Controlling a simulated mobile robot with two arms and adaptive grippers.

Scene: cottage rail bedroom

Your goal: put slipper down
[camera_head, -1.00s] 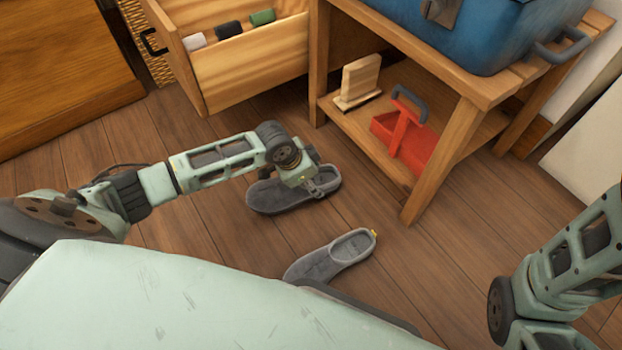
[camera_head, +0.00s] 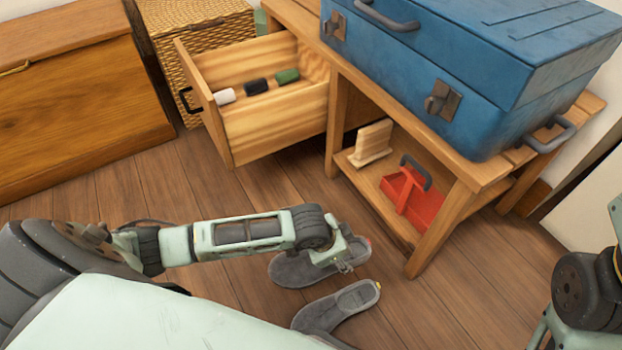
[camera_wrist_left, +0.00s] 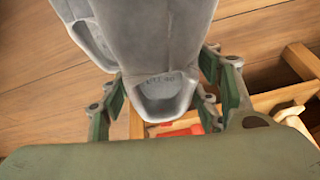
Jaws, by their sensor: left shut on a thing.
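My left gripper (camera_head: 342,264) is shut on a grey slipper (camera_head: 292,270), which has a small red tag at one end. In the left wrist view this slipper (camera_wrist_left: 165,60) sits between the two green fingers. A second grey slipper (camera_head: 335,308) with a yellow tag lies on the wooden floor, just in front of the held one in the head view. Part of it (camera_wrist_left: 82,25) shows behind the held slipper in the wrist view. I cannot tell whether the held slipper touches the floor. My right arm shows at the right edge; its gripper is out of view.
A wooden bench (camera_head: 455,222) stands at the right, with a blue toolbox (camera_head: 430,75) on top and a red caddy (camera_head: 418,200) on its lower shelf. An open drawer (camera_head: 275,125) holds several small rolls. Floor (camera_head: 140,190) at the left is clear.

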